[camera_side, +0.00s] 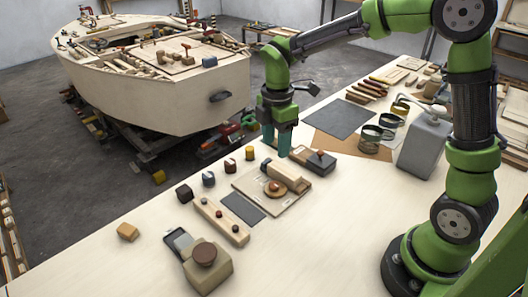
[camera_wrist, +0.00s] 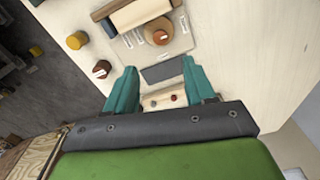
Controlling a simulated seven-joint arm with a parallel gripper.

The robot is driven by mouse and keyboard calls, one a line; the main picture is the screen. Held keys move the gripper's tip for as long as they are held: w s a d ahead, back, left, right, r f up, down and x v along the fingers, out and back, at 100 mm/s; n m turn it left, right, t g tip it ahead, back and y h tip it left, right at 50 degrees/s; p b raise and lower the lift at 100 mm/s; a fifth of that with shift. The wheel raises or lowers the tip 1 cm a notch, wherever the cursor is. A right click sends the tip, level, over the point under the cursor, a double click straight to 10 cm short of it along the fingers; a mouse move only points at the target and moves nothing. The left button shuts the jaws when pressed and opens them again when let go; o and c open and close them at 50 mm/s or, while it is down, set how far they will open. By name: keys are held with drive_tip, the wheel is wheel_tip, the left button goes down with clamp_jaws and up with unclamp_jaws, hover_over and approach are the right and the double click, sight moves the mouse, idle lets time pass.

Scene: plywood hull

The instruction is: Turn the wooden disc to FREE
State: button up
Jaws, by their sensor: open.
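The wooden disc (camera_side: 275,188) is round and brown with a small knob on top. It lies on a pale board (camera_side: 286,206) beside a light wooden block. In the wrist view the disc (camera_wrist: 159,33) is near the top, with small white labels around it. Their lettering is too small to read, so I cannot tell its setting. My gripper (camera_side: 277,146) has teal fingers, open and empty, above the bench and behind the disc in the side view. In the wrist view the gripper (camera_wrist: 159,68) shows its fingers apart, below the disc in the picture and not touching it.
Several small coloured blocks line the bench edge.

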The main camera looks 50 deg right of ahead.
sight(275, 184)
wheel_tip(275, 184, down, 12)
drive_tip(key=shift+f, duration=0.2)
clamp_jaws()
idle(0.5)
